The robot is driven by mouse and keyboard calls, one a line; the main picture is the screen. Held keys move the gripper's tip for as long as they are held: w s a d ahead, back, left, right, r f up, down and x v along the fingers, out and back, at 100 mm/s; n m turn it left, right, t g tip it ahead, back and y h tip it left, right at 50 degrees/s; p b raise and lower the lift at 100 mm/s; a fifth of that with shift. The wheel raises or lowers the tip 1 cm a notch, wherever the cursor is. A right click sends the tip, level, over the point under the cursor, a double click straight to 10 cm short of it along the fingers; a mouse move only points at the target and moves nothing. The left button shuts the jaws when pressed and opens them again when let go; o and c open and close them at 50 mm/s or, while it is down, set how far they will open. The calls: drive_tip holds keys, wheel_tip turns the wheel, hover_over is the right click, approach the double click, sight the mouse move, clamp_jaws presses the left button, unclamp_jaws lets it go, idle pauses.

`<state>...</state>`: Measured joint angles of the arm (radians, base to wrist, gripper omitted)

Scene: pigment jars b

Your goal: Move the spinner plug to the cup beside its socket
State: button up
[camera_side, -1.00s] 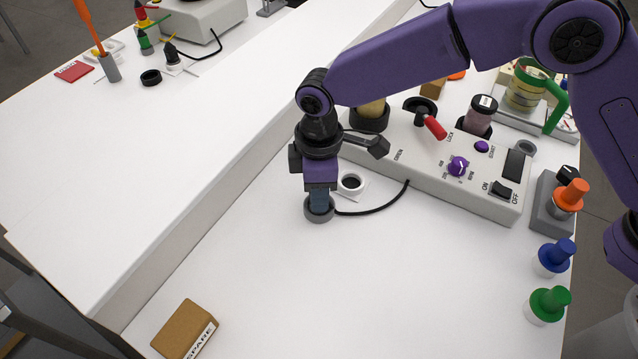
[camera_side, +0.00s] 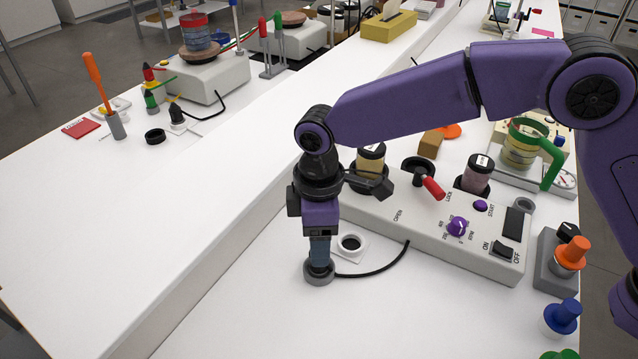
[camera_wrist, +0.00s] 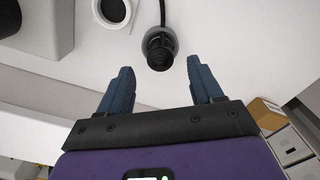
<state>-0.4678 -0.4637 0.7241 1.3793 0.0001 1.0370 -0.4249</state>
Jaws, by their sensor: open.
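The black spinner plug (camera_wrist: 159,52) stands in a grey round cup (camera_wrist: 146,40) in the wrist view, its black cable running from it. In the side view the cup (camera_side: 319,279) stands on the white bench, with the plug mostly hidden by my fingers. The white socket (camera_side: 351,243), with a dark round hole, is just beside the cup; it is partly in the wrist view (camera_wrist: 97,12). My gripper (camera_wrist: 161,80) is open and empty, pointing down above the cup in the side view (camera_side: 319,262). Its blue fingers are apart, clear of the plug in the wrist view.
The grey-white spinner console (camera_side: 430,233), with a red lever (camera_side: 432,188) and purple knob (camera_side: 457,226), is behind and right of the gripper. An orange-topped stopper (camera_side: 571,255) and a blue one (camera_side: 563,316) stand at right.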

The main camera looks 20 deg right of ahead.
wheel_tip(320, 180, up, 12)
drive_tip(key=shift+r, duration=0.25)
drive_tip(key=shift+d, duration=0.1)
idle(0.5)
drive_tip(key=s+d+f+m, duration=0.1)
drive_tip(key=s+d+f, duration=0.1)
drive_tip(key=s+d, duration=0.5)
drive_tip(key=s+d+f+m, duration=0.1)
drive_tip(key=s+d, duration=0.7)
drive_tip(key=d, duration=1)
drive_tip(key=s+d+f+m, duration=0.1)
drive_tip(key=s+d+f, duration=0.2)
drive_tip(key=s+d, duration=0.5)
drive_tip(key=d, duration=0.4)
drive_tip(key=shift+d+f, duration=0.15)
